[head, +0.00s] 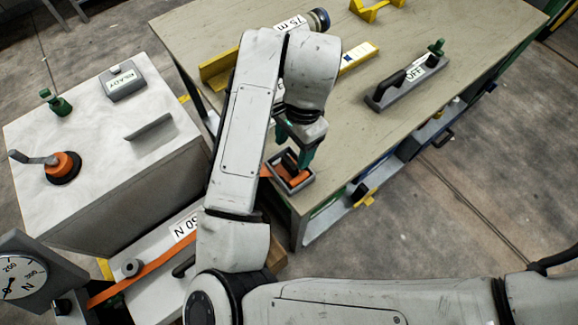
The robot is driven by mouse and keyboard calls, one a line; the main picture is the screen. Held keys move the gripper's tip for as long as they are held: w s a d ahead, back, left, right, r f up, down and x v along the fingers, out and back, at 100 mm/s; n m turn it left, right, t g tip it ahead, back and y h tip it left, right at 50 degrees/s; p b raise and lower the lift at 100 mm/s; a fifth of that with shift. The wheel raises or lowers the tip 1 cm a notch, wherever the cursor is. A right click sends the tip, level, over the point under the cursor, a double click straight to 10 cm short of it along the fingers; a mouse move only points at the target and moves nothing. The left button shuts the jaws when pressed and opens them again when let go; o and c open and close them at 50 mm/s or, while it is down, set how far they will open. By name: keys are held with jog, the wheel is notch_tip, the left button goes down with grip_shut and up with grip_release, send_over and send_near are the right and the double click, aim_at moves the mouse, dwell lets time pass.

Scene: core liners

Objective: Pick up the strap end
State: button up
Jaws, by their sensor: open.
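An orange strap piece (301,181), which looks like the strap end, shows in and around a small grey frame or tray (307,186) at the near corner of the table. A dark part sits inside the frame with it. A longer run of orange strap (150,262) leaves the gauge at the lower left and passes behind my arm, so its link to the strap piece is hidden. My gripper (295,150) has teal fingers and is open. It appears just above the frame and strap piece; whether it touches them I cannot tell.
A white block (85,135) with an orange-based lever (62,166) stands left. A dial gauge (20,277) is lower left.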

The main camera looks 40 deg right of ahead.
aim_at(290, 162)
jog(key=shift+s+a+f, duration=0.1)
jog(key=shift+a+f, duration=0.1)
jog(key=shift+f, duration=0.75)
jog(key=shift+a+f, duration=0.25)
jog(key=shift+f, duration=0.7)
jog(key=shift+s+a+f, duration=0.1)
jog(key=shift+a+f, duration=0.1)
jog(key=shift+f, duration=0.75)
jog(key=c, duration=0.8)
jog(key=shift+r, duration=0.1)
jog(key=shift+c, duration=0.2)
